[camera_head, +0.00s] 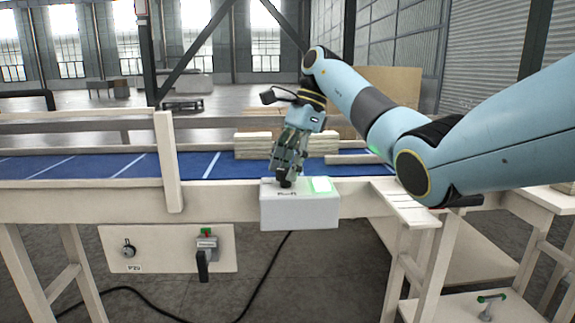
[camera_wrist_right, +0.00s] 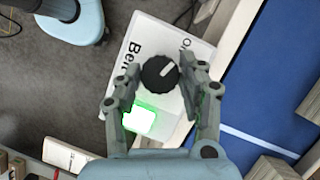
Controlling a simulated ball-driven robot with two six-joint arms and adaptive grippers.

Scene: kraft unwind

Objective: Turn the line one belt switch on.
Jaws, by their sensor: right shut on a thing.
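The white switch box (camera_head: 300,213) is mounted at the front edge of the conveyor. It has a lit green panel (camera_head: 321,185), which also glows in the right wrist view (camera_wrist_right: 139,120). A round black knob (camera_wrist_right: 160,73) with a white pointer line sits on its printed face. The line slants toward the upper right in the wrist view, and the lettering is partly covered. My right gripper (camera_head: 285,180) reaches down onto the box from above and is shut on the knob, one finger on each side. My left gripper is not in view.
The blue belt (camera_head: 120,166) runs behind the box, with stacked boards (camera_head: 258,145) on it. A lower panel (camera_head: 165,235) carries a small round dial (camera_head: 129,249) and a black-handled lever (camera_head: 203,262). A black cable (camera_head: 262,280) hangs below the box. A wooden side table (camera_head: 410,208) stands right.

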